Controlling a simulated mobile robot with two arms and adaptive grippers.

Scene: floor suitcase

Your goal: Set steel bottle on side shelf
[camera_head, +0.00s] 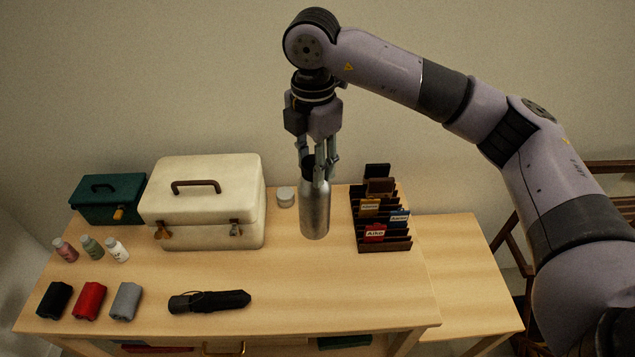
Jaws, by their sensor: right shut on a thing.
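The steel bottle (315,212), silver with a dark top, is upright over the wooden table between the white case and the card rack. My right gripper (318,170) comes down from above and is shut on the bottle's upper part. I cannot tell whether the bottle's base touches the table. The side shelf (462,275), a lower light wood surface, adjoins the table on the right. Its top looks bare where it shows. My left gripper is not in view.
The card rack (384,246) stands at the table's right edge, between bottle and side shelf. The white case (205,205), a green box (100,213), a small jar (286,196), small bottles (91,246), rolled cloths (90,299) and a black umbrella (210,301) are left. A wooden chair (520,240) stands far right.

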